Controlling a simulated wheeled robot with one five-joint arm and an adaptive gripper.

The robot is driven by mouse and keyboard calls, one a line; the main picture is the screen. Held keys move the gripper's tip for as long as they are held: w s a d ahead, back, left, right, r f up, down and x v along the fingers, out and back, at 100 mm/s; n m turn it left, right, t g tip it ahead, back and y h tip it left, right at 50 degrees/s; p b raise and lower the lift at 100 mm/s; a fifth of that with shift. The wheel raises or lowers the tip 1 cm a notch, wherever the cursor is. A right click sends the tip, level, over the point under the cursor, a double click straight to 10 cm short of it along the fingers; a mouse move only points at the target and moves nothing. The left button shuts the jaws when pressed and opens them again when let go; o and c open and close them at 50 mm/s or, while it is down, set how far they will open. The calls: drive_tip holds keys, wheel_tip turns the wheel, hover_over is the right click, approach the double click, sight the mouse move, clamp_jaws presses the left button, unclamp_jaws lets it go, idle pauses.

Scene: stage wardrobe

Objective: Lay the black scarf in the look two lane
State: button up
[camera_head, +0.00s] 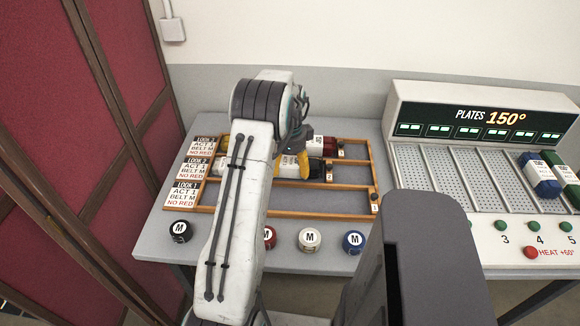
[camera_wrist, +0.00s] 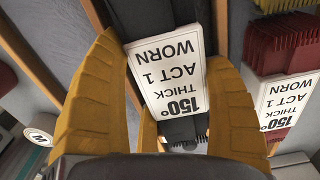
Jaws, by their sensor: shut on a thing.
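My gripper (camera_wrist: 150,110) has yellow fingers on both sides of a folded black scarf (camera_wrist: 155,22). The scarf's white tag (camera_wrist: 168,75) reads 150°, thick, act 1, worn. In the head view my gripper (camera_head: 303,166) is at the middle lane of the wooden rack (camera_head: 375,170), whose card (camera_head: 194,169) reads look 2. The held scarf's tag (camera_head: 289,166) shows there too. I cannot tell whether the scarf touches the lane floor. My arm hides much of the rack's left half.
A red folded piece (camera_head: 328,145) lies in the upper lane. Round M pieces in black (camera_head: 180,231), red (camera_head: 269,237), white (camera_head: 310,239) and blue (camera_head: 353,242) stand along the front. The plate unit (camera_head: 480,125) at right shows 150°. The front lane looks clear at its right.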

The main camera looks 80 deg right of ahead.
sight(290, 164)
drive_tip(key=shift+f, duration=0.2)
drive_tip(key=o, duration=1.3)
wheel_tip(290, 164, up, 12)
drive_tip(key=shift+r, duration=0.15)
